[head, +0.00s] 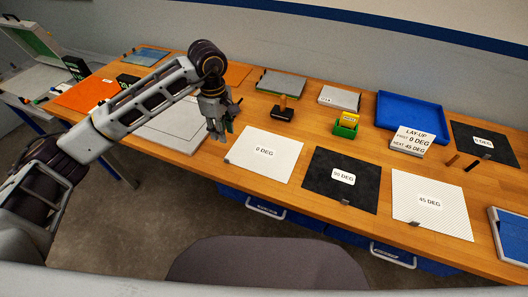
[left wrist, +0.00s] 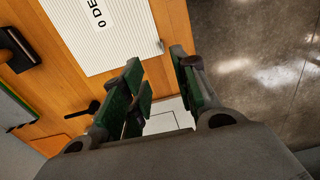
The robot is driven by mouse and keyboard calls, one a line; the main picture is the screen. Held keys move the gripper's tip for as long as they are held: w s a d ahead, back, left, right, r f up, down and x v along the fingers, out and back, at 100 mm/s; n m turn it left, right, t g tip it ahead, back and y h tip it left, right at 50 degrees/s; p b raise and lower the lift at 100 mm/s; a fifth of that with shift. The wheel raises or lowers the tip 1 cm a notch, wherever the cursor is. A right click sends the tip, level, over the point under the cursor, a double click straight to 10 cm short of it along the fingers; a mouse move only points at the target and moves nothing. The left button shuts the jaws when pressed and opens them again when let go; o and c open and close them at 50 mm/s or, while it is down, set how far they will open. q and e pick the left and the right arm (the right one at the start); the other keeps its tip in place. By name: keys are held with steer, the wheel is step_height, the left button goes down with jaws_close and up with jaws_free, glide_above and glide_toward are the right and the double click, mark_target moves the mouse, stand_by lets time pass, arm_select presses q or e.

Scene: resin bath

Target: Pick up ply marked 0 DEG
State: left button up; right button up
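The ply marked 0 DEG (head: 262,154) is a white ribbed sheet lying flat on the wooden table, with a small grey clip or tab at its lower left corner. It also shows in the left wrist view (left wrist: 130,38), beyond my fingertips, with part of its label cut off. My left gripper (head: 219,132) hangs above the table just left of the ply, apart from it. Its green-padded fingers are spread with nothing between them in the left wrist view (left wrist: 160,85). My right gripper is in neither view.
A black ply marked 90 DEG (head: 330,194) and a white 45 DEG ply (head: 450,220) lie to the right. A lay-up sign (head: 408,145) and a blue tray (head: 392,112) stand behind. A black block with an upright peg (head: 283,114) is behind the ply.

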arm_select(q)
steer(key=shift+f, duration=0.1)
step_height(320, 180, down, 7)
steer(key=shift+f+p, duration=0.1)
steer(key=shift+p, duration=0.45)
steer(key=shift+f, duration=0.65)
steer(key=shift+f, duration=0.1)
